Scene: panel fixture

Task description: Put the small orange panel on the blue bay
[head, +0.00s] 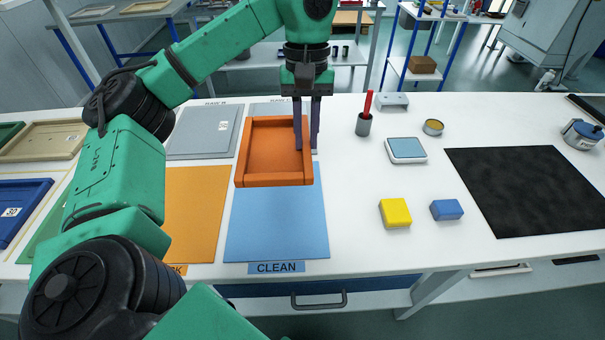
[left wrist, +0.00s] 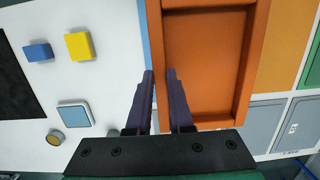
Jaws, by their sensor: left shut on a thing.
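The small orange panel (head: 272,150) is a shallow tray with raised walls. My left gripper (head: 307,146) points down and is shut on its right-hand wall in the head view. In the left wrist view the fingers (left wrist: 160,74) straddle that wall of the orange panel (left wrist: 205,60). The blue bay (head: 277,222), labelled CLEAN, lies flat on the table. The panel covers the far part of the blue bay and overlaps the area behind it. I cannot tell whether the panel touches the surface. My right gripper is not in view.
An orange bay (head: 195,210) and a grey panel (head: 205,135) lie to the left. To the right are a yellow block (head: 395,213), a blue block (head: 446,210), a pen cup (head: 363,125) and a black mat (head: 530,190). White table is clear beside the blue bay.

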